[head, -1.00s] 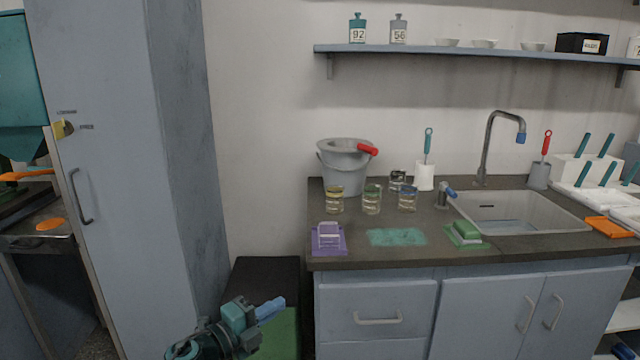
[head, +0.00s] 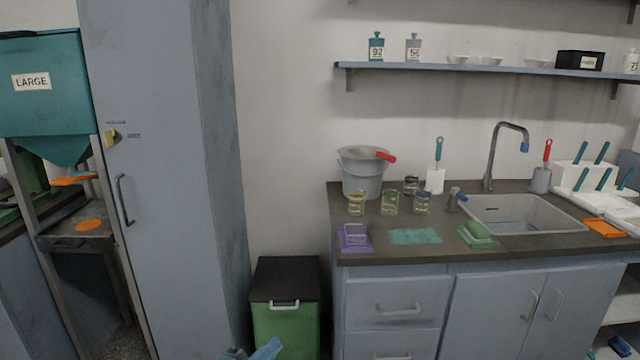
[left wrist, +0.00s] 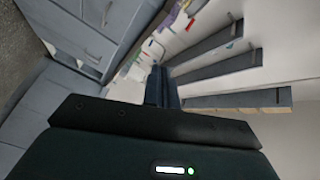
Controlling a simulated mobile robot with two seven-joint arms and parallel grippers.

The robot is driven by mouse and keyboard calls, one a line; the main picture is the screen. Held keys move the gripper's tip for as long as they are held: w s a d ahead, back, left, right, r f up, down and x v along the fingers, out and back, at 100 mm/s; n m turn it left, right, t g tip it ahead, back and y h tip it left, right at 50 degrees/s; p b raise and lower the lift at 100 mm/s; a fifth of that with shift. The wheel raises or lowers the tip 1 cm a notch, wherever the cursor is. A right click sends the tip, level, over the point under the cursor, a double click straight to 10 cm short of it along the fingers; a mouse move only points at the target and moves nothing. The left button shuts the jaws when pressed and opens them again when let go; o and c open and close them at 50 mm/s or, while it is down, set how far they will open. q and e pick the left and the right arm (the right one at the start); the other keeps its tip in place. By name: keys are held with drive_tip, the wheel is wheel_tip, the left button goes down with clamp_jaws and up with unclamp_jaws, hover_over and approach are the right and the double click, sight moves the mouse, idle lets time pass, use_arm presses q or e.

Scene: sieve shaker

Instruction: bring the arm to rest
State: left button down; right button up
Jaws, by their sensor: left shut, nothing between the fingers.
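My left gripper (head: 266,349) shows only in part at the bottom edge of the head view, in front of the green bin. Its blue fingers are shut and empty. In the left wrist view the dark fingers (left wrist: 160,88) are together, with nothing between them, and the counter and shelves lie sideways beyond. The gripper is apart from the counter and touches nothing that I can see. The rest of my left arm is below the head view. My right gripper is not in view.
A green bin (head: 285,328) with a black lid stands between the tall grey cabinet (head: 165,180) and the counter (head: 450,248). The counter holds a grey bucket (head: 362,175), several glass jars and a sink (head: 520,215). A shelf (head: 480,69) is above.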

use_arm(q)
drive_tip(key=s+a+n+g+y+p, duration=0.2)
drive_tip(key=s+n+p, duration=0.3)
drive_tip(key=s+n, duration=0.3)
drive_tip(key=s+a+n+g+y+p, duration=0.2)
drive_tip(key=s+n+y+p, duration=0.2)
drive_tip(key=s, duration=1.3)
drive_tip(key=n+p, duration=0.2)
drive_tip(key=n, duration=0.2)
drive_tip(key=shift+s+a+r+g+y, duration=0.25)
drive_tip(key=shift+s+a+g+y, duration=0.05)
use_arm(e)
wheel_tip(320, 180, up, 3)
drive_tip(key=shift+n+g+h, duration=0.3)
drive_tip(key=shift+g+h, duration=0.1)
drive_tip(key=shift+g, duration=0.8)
